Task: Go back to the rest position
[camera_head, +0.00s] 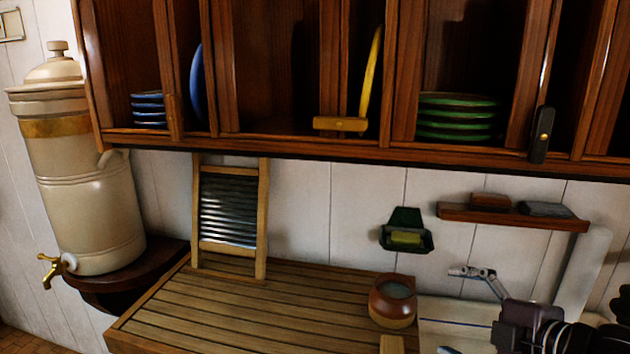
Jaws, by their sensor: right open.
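My right gripper (462,312) comes in from the lower right corner. Its fingers point left and stand wide apart, one high and one at the bottom edge of the picture, with nothing seen between them. It is over or in front of the pale surface right of the brown pot (393,302); I cannot tell how high it is. My left gripper is not in view.
A slatted wooden board (250,312) lies below the cabinet (310,146). A washboard (230,215) leans on the wall. A stoneware urn (90,200) with a tap stands left. A small shelf (455,213) and soap holder (404,222) hang near my right gripper.

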